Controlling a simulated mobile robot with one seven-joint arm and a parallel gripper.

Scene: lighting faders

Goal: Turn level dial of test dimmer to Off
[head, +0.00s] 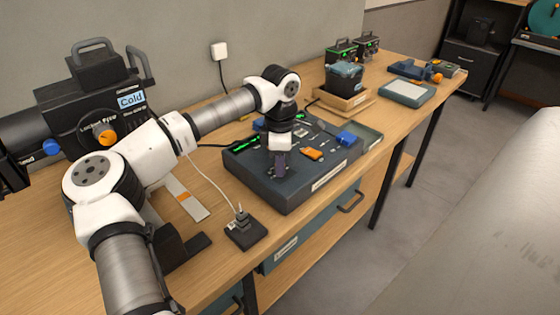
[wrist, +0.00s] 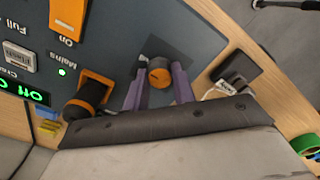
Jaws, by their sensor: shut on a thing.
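The test dimmer is a dark grey console (head: 240,172) on the workbench in the head view; its panel (wrist: 120,30) fills the upper left of the wrist view. A round dial with an orange cap (wrist: 159,74) sits near the panel's corner. My gripper (wrist: 160,88) has its purple fingers on both sides of this dial, shut on it. In the head view my gripper (head: 279,170) points down at the console's near left part and hides the dial. The dial's own markings are not readable. A green lit display (wrist: 22,90) is at the wrist view's left edge, its text upside down.
An orange-and-black control (wrist: 90,92) stands close left of the fingers. An orange switch (wrist: 68,18) and a Flash button (wrist: 15,57) are farther off. A small black box with plugs (head: 245,231) sits beside the console. A wooden tray (head: 345,103) stands behind.

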